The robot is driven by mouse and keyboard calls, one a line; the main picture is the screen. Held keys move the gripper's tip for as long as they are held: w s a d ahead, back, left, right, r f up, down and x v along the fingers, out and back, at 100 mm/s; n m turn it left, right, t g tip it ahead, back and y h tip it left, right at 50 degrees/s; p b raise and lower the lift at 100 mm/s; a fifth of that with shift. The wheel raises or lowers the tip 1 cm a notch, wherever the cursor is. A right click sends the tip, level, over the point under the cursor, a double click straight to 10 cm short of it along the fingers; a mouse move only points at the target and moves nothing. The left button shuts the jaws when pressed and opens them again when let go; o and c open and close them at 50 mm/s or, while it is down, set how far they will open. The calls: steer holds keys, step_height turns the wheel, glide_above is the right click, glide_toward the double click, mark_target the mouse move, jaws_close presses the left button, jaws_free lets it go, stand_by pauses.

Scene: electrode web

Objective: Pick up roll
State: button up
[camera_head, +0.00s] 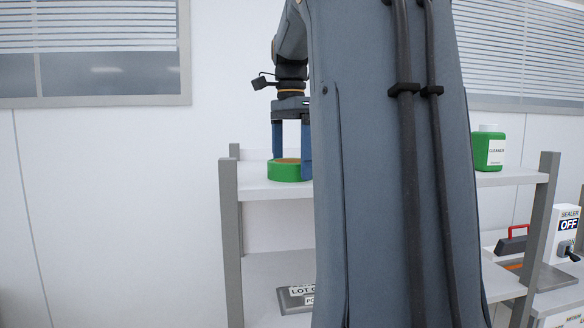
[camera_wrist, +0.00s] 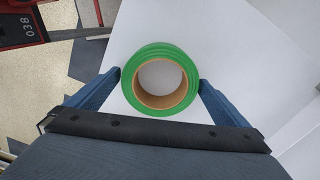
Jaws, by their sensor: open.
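The green tape roll (camera_head: 284,170) with a brown core lies flat on the top shelf (camera_head: 262,188) near its left end. In the wrist view the roll (camera_wrist: 134,92) sits between the two blue fingers. My gripper (camera_head: 291,168) points down over the roll, with one finger on each side of it. The fingers are open, and the wrist view shows the gripper (camera_wrist: 160,86) with the roll between its tips. I cannot tell whether either finger touches the roll. My arm's large grey link hides the middle of the shelf in the head view.
A green cleaner bottle (camera_head: 489,149) stands on the top shelf at the right. A grey plate with a lot label (camera_head: 296,297) lies on the lower shelf. A sealer machine (camera_head: 562,235) is at the far right. Grey shelf posts (camera_head: 231,240) stand left of the roll.

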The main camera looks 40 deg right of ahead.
steer(key=shift+c, duration=0.4)
steer(key=c, duration=0.9)
